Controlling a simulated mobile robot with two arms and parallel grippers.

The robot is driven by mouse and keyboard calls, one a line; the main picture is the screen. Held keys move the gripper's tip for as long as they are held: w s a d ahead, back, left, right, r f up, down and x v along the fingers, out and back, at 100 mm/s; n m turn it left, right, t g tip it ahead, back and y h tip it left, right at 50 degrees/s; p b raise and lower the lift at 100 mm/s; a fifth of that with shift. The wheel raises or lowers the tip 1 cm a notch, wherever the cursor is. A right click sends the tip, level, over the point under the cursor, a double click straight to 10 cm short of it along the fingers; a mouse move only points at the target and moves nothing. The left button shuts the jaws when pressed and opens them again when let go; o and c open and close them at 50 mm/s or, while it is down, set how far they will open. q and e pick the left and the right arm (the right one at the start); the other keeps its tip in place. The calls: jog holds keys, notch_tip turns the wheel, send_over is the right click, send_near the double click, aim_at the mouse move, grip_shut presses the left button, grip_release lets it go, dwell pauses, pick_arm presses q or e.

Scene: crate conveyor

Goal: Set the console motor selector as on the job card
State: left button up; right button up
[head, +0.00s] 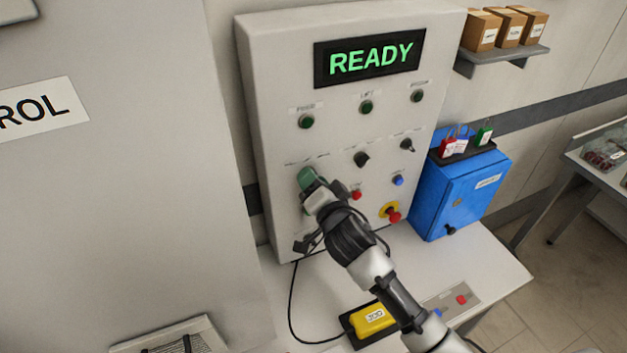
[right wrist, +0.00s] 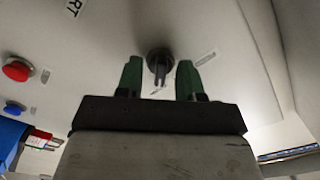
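The grey console (head: 275,110) stands upright, with a lit green READY display (head: 370,58). A dark selector knob (right wrist: 160,62) on the panel shows in the right wrist view, beyond and between my green fingertips. In the head view my right gripper (head: 308,178) covers the left end of the selector row, so that knob is hidden there. My right gripper is open, with a clear gap on each side of the knob; I see no grip on it. Two other dark selectors, a middle one (head: 361,159) and a right one (head: 407,145), stay uncovered. No readable job card shows. My left gripper is out of view.
A red button (head: 356,195), blue button (head: 398,180) and red emergency stop (head: 392,215) sit near my right arm. A yellow device (head: 373,318) lies on the white table (head: 490,275).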

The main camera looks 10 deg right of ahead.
jog(key=shift+c, duration=1)
grip_shut()
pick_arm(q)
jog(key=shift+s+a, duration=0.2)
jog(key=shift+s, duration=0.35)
